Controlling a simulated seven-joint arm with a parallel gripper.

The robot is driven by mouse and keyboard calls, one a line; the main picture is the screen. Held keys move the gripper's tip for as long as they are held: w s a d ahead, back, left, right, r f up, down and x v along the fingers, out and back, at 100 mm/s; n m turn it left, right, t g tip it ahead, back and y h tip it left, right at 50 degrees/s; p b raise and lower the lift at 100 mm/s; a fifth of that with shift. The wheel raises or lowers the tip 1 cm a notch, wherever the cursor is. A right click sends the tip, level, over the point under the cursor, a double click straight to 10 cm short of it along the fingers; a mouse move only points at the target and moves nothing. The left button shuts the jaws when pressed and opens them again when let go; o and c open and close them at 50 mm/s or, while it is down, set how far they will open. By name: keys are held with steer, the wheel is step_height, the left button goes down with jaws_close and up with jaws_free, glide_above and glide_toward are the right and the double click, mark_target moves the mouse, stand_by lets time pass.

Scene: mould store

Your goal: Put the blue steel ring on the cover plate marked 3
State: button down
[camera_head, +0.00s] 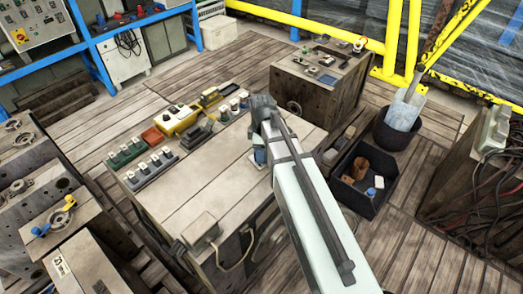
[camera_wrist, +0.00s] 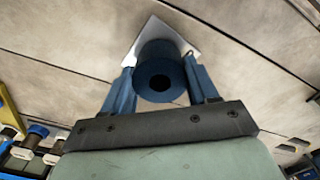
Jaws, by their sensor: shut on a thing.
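The blue steel ring (camera_wrist: 161,78) is a thick dark-blue cylinder with a round hole, seen end-on in the wrist view. My gripper (camera_wrist: 162,85) is shut on it, with one blue finger on each side. In the head view my gripper (camera_head: 259,158) is low over the right part of the wooden bench top, mostly hidden by my arm. A pale, angular plate (camera_wrist: 187,38) shows behind the ring in the wrist view; the ring covers much of it. I see no number on it and cannot tell whether the ring touches it. No plate marked 3 can be read.
The bench top (camera_head: 200,180) has switch boxes, an orange-red block (camera_head: 152,136) and a yellow device (camera_head: 178,119) along its back edge. A grey box (camera_head: 202,229) with a cable sits at its front. A black bin (camera_head: 362,188) stands on the floor at right. The bench middle is clear.

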steer(key=shift+f, duration=0.25)
steer(key=shift+c, duration=1.5)
jaws_free()
step_height(320, 180, up, 12)
steer(key=shift+r, duration=0.15)
